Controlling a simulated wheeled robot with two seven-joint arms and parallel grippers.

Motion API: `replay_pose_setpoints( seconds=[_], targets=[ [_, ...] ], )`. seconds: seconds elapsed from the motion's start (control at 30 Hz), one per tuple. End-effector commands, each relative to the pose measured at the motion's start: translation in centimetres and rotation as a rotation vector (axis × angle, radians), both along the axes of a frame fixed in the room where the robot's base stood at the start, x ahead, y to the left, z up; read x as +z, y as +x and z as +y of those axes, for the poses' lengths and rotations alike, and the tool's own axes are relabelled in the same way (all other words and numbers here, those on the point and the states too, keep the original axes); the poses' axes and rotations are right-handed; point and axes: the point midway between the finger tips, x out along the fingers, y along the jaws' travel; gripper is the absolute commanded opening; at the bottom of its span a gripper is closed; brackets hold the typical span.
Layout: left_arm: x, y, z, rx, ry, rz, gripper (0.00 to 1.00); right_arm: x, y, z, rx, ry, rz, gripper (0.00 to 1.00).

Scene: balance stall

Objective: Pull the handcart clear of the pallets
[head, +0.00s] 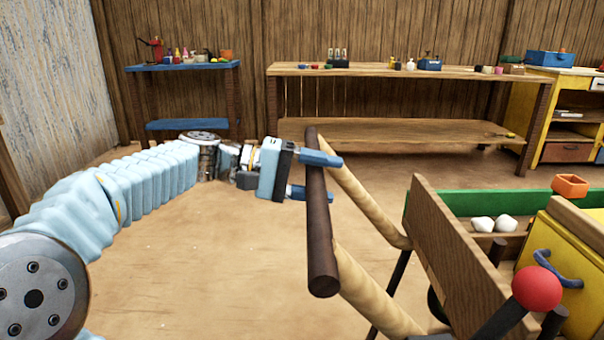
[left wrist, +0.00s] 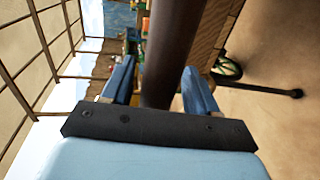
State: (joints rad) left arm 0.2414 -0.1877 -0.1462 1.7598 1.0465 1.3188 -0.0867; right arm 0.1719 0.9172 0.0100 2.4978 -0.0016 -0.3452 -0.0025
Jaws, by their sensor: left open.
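The handcart (head: 455,262) stands at the right of the head view, a wooden box with two pale shafts joined by a dark brown crossbar handle (head: 320,235). My left gripper (head: 318,176) is open, with its two blue fingers on either side of the crossbar. In the left wrist view the dark bar (left wrist: 170,60) runs between the open fingers (left wrist: 160,90). I cannot tell whether either finger touches it. A cart wheel (left wrist: 228,68) shows beyond it. My right gripper is not in view. No pallets can be made out.
A long wooden bench (head: 400,70) with small goods stands along the back wall, and a blue table (head: 185,66) is at the back left. A yellow cabinet (head: 562,105) is at the far right. A red knob (head: 537,289) is near the front right. Bare floor (head: 210,270) lies left of the cart.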

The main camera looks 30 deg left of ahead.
Motion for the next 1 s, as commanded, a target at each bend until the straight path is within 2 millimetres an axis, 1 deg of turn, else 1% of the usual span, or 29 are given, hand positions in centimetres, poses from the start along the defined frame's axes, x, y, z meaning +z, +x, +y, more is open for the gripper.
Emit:
replay_pose_setpoints(
  seconds=[0.17,0.43,0.6,0.73,1.0],
  targets=[
    [0.7,-1.6,2.4,0.006,0.001,-0.002,0.59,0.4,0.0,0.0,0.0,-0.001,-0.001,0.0],
    [2.0,-5.2,7.8,0.006,0.001,0.0,0.59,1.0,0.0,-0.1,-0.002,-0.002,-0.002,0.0],
    [2.5,-6.8,10.1,0.004,0.001,0.001,0.59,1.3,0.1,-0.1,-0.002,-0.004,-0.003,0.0],
    [2.6,-7.4,10.9,0.003,0.001,0.001,0.59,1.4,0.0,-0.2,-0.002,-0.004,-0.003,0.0],
    [2.6,-7.5,11.0,0.002,0.001,0.001,0.59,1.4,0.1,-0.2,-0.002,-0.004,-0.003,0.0]
  ],
)
